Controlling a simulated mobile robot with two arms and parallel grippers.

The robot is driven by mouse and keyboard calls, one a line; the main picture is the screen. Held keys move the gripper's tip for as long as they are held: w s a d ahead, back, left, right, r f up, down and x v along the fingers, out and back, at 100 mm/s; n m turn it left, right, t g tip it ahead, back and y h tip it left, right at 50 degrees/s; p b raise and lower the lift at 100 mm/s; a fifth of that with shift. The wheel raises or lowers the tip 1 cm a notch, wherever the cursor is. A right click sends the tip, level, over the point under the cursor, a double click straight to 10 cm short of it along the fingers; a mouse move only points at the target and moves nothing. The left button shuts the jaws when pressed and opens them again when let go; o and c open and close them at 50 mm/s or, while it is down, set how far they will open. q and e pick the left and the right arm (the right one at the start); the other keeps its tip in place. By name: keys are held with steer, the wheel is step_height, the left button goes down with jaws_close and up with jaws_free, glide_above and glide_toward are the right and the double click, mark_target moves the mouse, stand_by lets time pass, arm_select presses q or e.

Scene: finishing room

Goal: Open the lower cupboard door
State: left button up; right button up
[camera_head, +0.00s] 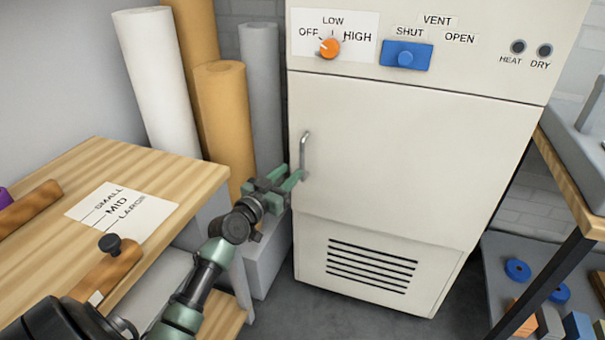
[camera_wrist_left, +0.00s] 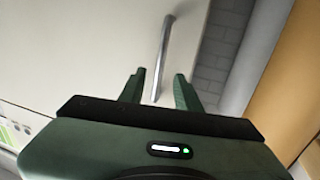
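The lower cupboard door (camera_head: 400,160) is a cream panel on the tall cabinet and looks shut. Its vertical metal handle (camera_head: 304,155) is on the door's left edge. My left gripper (camera_head: 299,178) is at the lower end of the handle. In the left wrist view, the two green fingers of my left gripper (camera_wrist_left: 160,85) are apart, with the handle (camera_wrist_left: 163,55) showing between them. A gap shows between the handle and the fingers, so it is not clamped. My right gripper is in neither view.
A wooden bench (camera_head: 60,240) with a size card (camera_head: 122,212) stands at the left. Rolls (camera_head: 222,110) stand behind my left arm. A vent grille (camera_head: 370,268) is below the door. A dark-legged table (camera_head: 560,265) is at the right. Grey floor lies before the cabinet.

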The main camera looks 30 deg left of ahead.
mark_target(301, 162)
arm_select(q)
steer(key=w, duration=0.7)
steer(key=shift+w+a+b, duration=0.15)
steer(key=shift+w+b, duration=0.15)
steer(key=shift+w, duration=0.05)
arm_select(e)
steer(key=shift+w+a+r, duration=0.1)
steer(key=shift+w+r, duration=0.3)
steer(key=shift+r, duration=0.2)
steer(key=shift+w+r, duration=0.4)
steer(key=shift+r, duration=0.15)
arm_select(q)
jaws_close()
